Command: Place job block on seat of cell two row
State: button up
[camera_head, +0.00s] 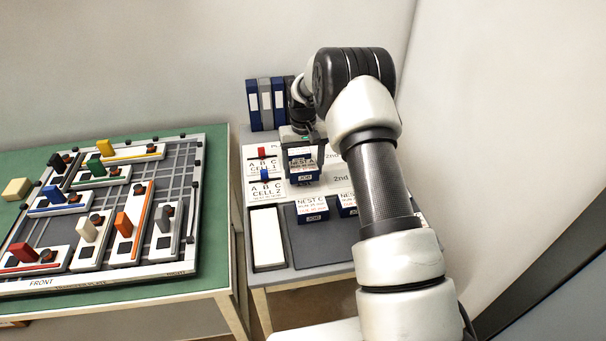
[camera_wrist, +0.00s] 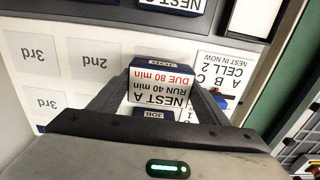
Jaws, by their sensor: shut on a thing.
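The job block (camera_head: 304,168), blue with a white label reading "NEST A", is between the fingers of my gripper (camera_head: 303,143). In the wrist view, the same block (camera_wrist: 160,82) shows "RUN 40 min" and "DUE 80 min", with my gripper's fingers (camera_wrist: 158,98) on both sides. The cell two card (camera_head: 266,190) stands at the row's left and carries a blue peg; it also shows in the wrist view (camera_wrist: 227,72). Beside the block lie cell two's "2nd" (camera_wrist: 98,62) and "3rd" (camera_wrist: 36,50) seats, both bare. The spot under the block is hidden, and I cannot tell whether the block touches it.
The cell one card (camera_head: 262,155) with a red peg lies behind. Blocks labelled "NEST C" (camera_head: 312,207) and another "NEST" (camera_head: 347,202) stand on a dark mat (camera_head: 310,245) in front. Binders (camera_head: 265,104) stand at the back. A green table (camera_head: 214,283) is at left.

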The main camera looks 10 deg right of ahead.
jog(key=shift+f, duration=1.25)
jog(key=shift+f, duration=0.2)
jog(key=o, duration=1.2)
jog(key=shift+c, duration=0.2)
jog(key=shift+r, duration=0.1)
